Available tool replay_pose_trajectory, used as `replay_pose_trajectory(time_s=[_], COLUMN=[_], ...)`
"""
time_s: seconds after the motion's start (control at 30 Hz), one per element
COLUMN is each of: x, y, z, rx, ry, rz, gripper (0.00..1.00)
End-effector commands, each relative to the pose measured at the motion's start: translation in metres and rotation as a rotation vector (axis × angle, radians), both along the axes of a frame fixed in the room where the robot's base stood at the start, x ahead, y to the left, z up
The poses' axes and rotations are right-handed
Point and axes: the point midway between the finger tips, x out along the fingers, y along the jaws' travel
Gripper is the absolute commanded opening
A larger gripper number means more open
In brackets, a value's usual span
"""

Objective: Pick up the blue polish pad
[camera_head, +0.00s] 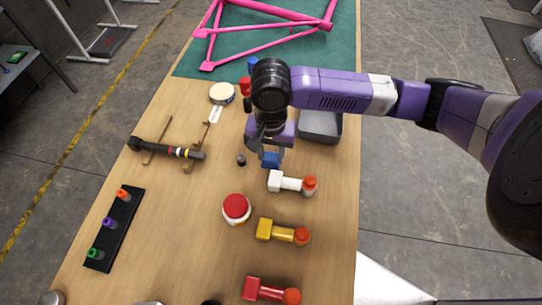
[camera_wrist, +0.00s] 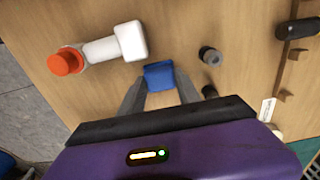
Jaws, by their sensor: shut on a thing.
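The blue polish pad (camera_wrist: 158,76) is a small blue block between the fingertips of my gripper (camera_wrist: 160,90) in the wrist view. My gripper is shut on it. In the head view the pad (camera_head: 270,160) shows just below my gripper (camera_head: 272,153), over the wooden table. I cannot tell whether the pad still touches the table top.
A small dark cylinder (camera_head: 241,159) stands to the left. A grey bin (camera_head: 320,127) is behind on the right. A red-lidded jar (camera_head: 236,209) stands in front. The wooden table (camera_head: 185,215) has clear room at left.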

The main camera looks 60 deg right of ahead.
Motion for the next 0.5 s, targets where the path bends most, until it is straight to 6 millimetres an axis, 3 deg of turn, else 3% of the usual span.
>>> replay_pose_trajectory(time_s=[0.27, 0.37, 0.5], x=[0.001, 0.001, 0.001], y=[0.0, 0.0, 0.001], z=[0.012, 0.026, 0.06], rx=[0.0, 0.001, 0.0], ry=[-0.002, -0.003, -0.006], rz=[0.0, 0.001, 0.003], gripper=[0.0, 0.0, 0.0])
